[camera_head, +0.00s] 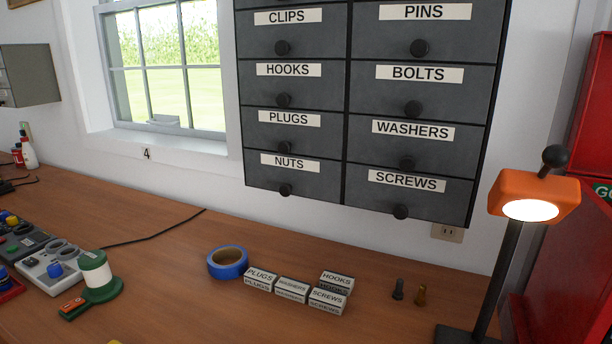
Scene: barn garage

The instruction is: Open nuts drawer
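The nuts drawer (292,178) is the bottom left drawer of the dark grey wall cabinet (346,100). It carries a white NUTS label (290,163) and a round black knob (285,190). Its front sits flush with the other drawers, so it looks closed. The PLUGS drawer (310,133) is just above it and the SCREWS drawer (420,190) is to its right. Neither of my grippers shows in the head view.
An orange lamp (535,193) stands at the right. Open space lies under the nuts drawer.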

